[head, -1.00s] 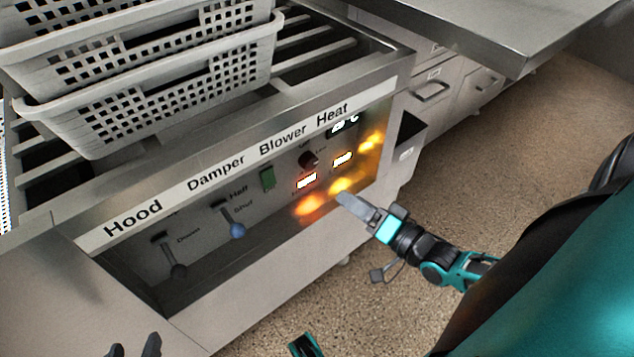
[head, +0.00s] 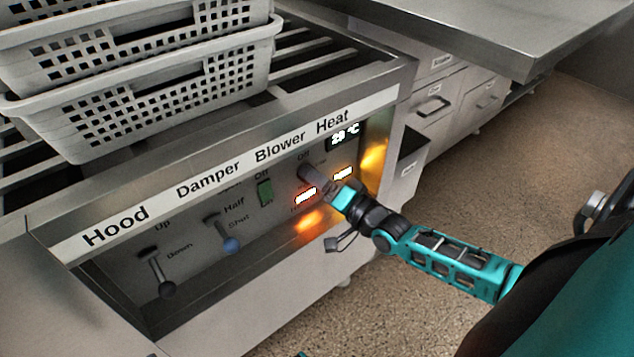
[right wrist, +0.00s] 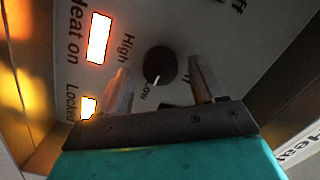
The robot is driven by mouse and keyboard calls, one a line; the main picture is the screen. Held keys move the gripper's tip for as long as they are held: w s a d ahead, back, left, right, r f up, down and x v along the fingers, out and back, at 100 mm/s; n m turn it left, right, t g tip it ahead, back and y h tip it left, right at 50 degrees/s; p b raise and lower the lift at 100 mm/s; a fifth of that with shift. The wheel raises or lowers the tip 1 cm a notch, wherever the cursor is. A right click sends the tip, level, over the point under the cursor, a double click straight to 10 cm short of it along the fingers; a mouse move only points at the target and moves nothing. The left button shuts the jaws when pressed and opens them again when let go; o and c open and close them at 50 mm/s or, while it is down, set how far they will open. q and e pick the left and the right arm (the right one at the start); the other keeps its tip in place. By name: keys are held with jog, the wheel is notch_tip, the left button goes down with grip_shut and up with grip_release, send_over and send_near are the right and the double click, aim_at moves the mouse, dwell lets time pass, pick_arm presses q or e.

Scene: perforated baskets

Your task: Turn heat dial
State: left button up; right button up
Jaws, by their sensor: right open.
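The heat dial (right wrist: 160,66) is a round black knob on the panel in the right wrist view. Its white mark points toward the word Low, with High printed to the left. My right gripper (right wrist: 160,80) is open, with one finger on each side of the dial. Whether the fingers touch it I cannot tell. My left gripper is not clearly in view.
The control panel (head: 190,262) also carries the Hood lever (head: 160,275), the Damper lever (head: 226,232) and the green Blower switch (head: 265,191). A display (head: 343,137) reads about 29 °C. Indicator lights (head: 305,196) glow beside the gripper. Stacked perforated baskets (head: 150,100) stand above.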

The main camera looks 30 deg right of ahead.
jog(key=shift+w, duration=0.2)
jog(key=c, duration=1.1)
